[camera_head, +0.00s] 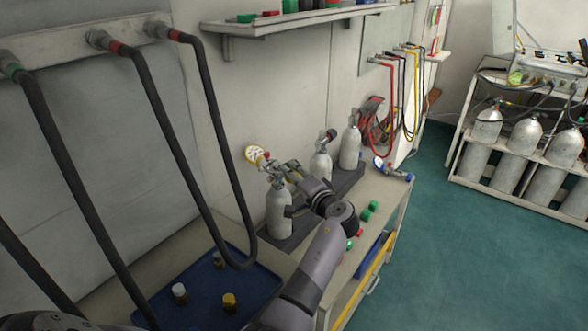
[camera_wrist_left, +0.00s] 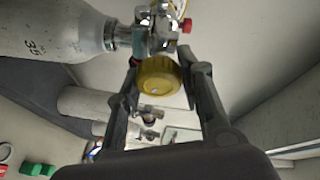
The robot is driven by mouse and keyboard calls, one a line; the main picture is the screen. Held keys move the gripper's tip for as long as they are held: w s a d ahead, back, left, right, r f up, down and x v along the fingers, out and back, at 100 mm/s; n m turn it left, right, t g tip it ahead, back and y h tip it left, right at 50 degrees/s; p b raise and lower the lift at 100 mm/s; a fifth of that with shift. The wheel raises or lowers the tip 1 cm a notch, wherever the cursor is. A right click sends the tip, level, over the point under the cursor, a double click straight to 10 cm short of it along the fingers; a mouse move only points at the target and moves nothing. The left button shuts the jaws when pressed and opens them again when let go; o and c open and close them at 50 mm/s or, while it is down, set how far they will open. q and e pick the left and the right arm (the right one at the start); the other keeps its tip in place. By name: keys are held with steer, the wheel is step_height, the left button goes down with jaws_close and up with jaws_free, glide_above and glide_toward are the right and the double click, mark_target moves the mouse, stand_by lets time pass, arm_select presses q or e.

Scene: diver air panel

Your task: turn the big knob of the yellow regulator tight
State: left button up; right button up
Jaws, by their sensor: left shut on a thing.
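The yellow regulator's big knob (camera_wrist_left: 160,76) sits between the two fingers of my left gripper (camera_wrist_left: 160,82) in the left wrist view. The gripper is shut on the knob. The regulator's chrome body (camera_wrist_left: 158,30) is just beyond the knob, at the valve of a grey-white cylinder (camera_wrist_left: 50,35). In the head view, the cylinder (camera_head: 278,214) stands upright on the bench, and my left gripper (camera_head: 284,176) is at its top. A yellow-rimmed gauge (camera_head: 257,155) shows beside the valve. The knob is hidden by the gripper there. My right gripper is not in view.
Two more cylinders (camera_head: 350,147) stand farther along the bench. Thick black hoses (camera_head: 160,130) hang at the left. Green caps (camera_head: 366,214) and a blue gauge set (camera_head: 393,170) lie at the right.

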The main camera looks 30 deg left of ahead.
arm_select(q)
steer(key=shift+r+m+h+p, duration=0.25)
steer(key=shift+m+h+p, duration=0.05)
steer(key=shift+m+p, duration=0.7)
steer(key=shift+f+m+g+p, duration=0.15)
steer(key=shift+m+g+p, duration=0.3)
steer(key=shift+p, duration=0.25)
steer(key=o, duration=1.2)
steer(key=shift+f, duration=0.1)
steer(key=shift+c, duration=0.2)
steer(key=v, duration=0.7)
steer(key=shift+d, duration=0.15)
steer(key=shift+s, duration=0.15)
